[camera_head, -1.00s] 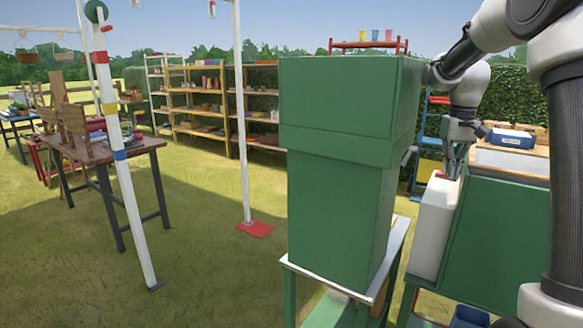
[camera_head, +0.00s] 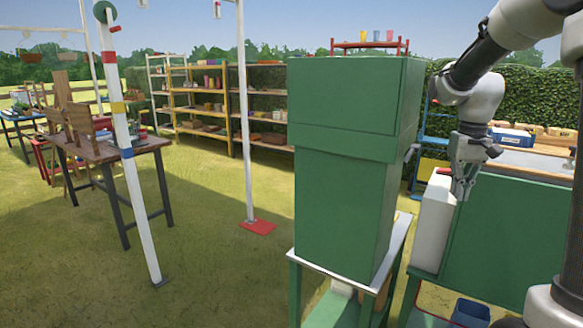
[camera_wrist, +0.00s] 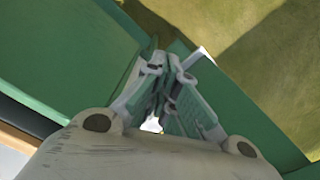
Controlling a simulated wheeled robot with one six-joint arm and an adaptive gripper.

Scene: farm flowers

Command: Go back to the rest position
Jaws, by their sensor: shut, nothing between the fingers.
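My gripper (camera_head: 462,188) hangs pointing down at the right of the head view, in front of the green-sided bench and right beside a white upright box (camera_head: 431,225). Its fingers are together with nothing between them. In the wrist view my gripper (camera_wrist: 165,85) shows its fingers close together, over green panels and grass. I cannot tell whether it touches the white box.
A large green box (camera_head: 345,170) stands on a small green table left of my arm. The green bench (camera_head: 505,235) carries a blue container (camera_head: 512,137). A white pole (camera_head: 130,170), a dark wooden table (camera_head: 105,152) and shelves (camera_head: 200,105) stand further left. Open grass lies between.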

